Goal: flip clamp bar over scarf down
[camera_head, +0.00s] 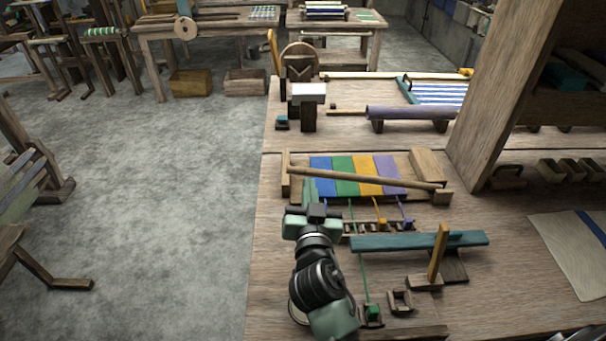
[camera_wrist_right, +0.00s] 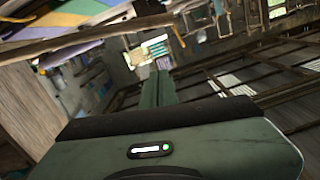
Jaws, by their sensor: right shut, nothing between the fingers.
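The scarf (camera_head: 345,178) has blue, green, orange and purple stripes and lies in a wooden frame on the workbench. The clamp bar (camera_head: 385,179) is a long wooden rod slanting across the scarf, from upper left to lower right. I cannot tell whether it touches the cloth. My right gripper (camera_head: 310,188) is at the scarf's front left corner, beside the bar's left part. Its green fingers (camera_wrist_right: 158,88) are closed together and empty in the wrist view. The bar (camera_wrist_right: 90,33) and scarf (camera_wrist_right: 80,14) show there at upper left. My left gripper is not in view.
Coloured threads run from the scarf towards small weights such as the green one (camera_head: 373,314). A teal bar (camera_head: 420,241) and an upright wooden peg (camera_head: 438,252) stand in front. A purple roll (camera_head: 410,112) lies behind. A thick wooden post (camera_head: 510,95) rises at right.

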